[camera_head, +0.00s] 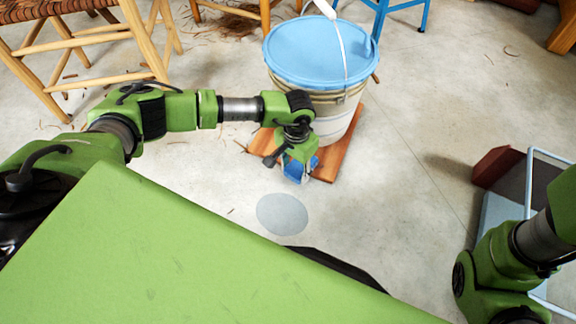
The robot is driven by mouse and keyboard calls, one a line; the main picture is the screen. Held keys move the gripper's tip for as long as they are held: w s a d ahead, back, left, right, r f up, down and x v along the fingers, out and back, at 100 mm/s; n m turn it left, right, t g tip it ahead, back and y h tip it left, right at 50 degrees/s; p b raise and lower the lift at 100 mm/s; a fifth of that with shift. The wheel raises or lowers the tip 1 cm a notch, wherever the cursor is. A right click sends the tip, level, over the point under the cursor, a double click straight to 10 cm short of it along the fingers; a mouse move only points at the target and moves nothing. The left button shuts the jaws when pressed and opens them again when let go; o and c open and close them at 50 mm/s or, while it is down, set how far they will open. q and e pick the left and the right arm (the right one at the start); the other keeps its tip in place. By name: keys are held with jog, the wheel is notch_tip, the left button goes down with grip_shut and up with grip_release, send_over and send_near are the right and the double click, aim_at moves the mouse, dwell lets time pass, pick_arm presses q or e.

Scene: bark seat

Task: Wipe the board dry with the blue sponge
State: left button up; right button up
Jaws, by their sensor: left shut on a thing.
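A wooden board (330,165) lies flat on the concrete floor, partly covered by a bucket (333,121) standing on it. My left gripper (296,168) points down over the board's front part. It is shut on the blue sponge (294,171), which shows below the fingers at the board's front edge. Whether the sponge touches the board I cannot tell. My right arm comes in at the lower right; its gripper is out of view.
The bucket has a light blue lid (310,50) and a raised handle. A round grey patch (282,214) is on the floor in front of the board. Wooden chairs (100,45) stand at the upper left. A blue stool (381,18) stands behind the bucket. A reddish-brown thing (497,166) is at right.

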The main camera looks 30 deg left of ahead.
pick_arm(q)
jog(key=shift+w+d+b, duration=0.1)
jog(key=shift+d+b, duration=0.3)
jog(key=shift+d, duration=2.3)
jog(key=s+r+p, duration=0.2)
jog(key=p, duration=0.1)
jog(key=shift+r, duration=0.1)
jog(key=s+r+p, duration=0.1)
jog(key=s+p, duration=0.2)
jog(key=shift+d+r, duration=0.1)
jog(key=shift+r, duration=0.3)
